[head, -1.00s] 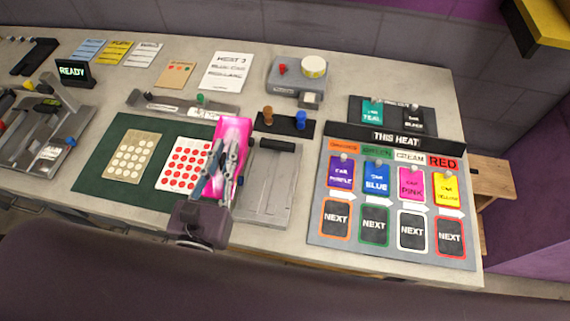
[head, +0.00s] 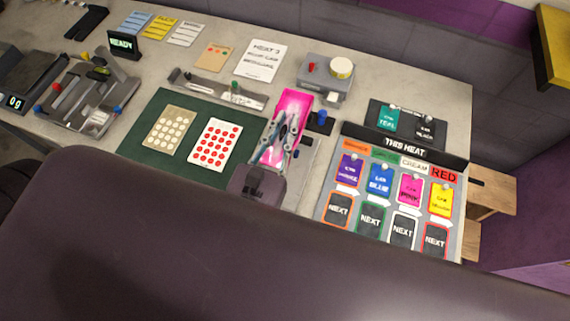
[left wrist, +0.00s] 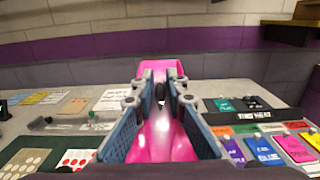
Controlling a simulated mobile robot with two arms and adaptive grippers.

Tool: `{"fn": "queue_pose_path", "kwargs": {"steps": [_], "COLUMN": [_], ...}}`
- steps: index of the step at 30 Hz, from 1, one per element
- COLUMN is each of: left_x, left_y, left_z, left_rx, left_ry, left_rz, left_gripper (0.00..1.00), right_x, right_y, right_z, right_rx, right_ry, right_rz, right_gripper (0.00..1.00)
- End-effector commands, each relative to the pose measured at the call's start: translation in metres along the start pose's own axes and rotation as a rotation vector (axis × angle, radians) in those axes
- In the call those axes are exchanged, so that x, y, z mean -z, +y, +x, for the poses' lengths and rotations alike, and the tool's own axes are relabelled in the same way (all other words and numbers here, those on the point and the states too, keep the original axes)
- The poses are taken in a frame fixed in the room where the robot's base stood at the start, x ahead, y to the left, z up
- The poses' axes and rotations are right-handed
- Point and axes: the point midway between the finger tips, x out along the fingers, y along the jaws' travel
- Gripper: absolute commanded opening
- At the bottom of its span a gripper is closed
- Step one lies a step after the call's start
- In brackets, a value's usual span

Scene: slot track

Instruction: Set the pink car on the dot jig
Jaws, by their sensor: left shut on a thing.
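The pink car (head: 292,98) is long and glossy, held in my left gripper (head: 281,128), which is shut on it with a finger on each side. In the left wrist view the pink car (left wrist: 161,139) runs between the fingers and its far end shows beyond them. In the head view it hangs over the grey plate (head: 302,165) right of the green mat; the gripper and car hide much of this plate. Which piece is the dot jig I cannot tell for sure; the plate carries no readable label. My right gripper is not in view.
A red-dot sheet (head: 215,145) and a cream-dot sheet (head: 170,130) lie on the green mat (head: 196,172). A peg block with a blue peg (head: 321,117) is close beside the car. A grey device (head: 325,84) stands behind. The THIS HEAT board (head: 328,186) is to the right.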

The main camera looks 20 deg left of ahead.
Motion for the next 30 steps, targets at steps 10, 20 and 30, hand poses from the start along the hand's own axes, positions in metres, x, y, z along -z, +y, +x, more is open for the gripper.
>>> {"fn": "queue_pose_path", "kwargs": {"steps": [10, 20, 30], "left_x": [0.07, 0.123, 0.145], "left_y": [0.001, 0.001, 0.001], "left_z": [0.0, 0.0, 0.0], "left_rx": [-0.001, -0.001, -0.001], "left_ry": [-0.001, -0.001, -0.001], "left_rz": [0.001, 0.002, 0.001], "left_gripper": [0.0, 0.0, 0.0], "right_x": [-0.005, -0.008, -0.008], "right_y": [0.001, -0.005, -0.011], "right_z": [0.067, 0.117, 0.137], "right_rx": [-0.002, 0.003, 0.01], "right_ry": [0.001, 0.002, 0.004], "right_rz": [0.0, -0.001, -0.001], "right_gripper": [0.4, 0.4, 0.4]}}
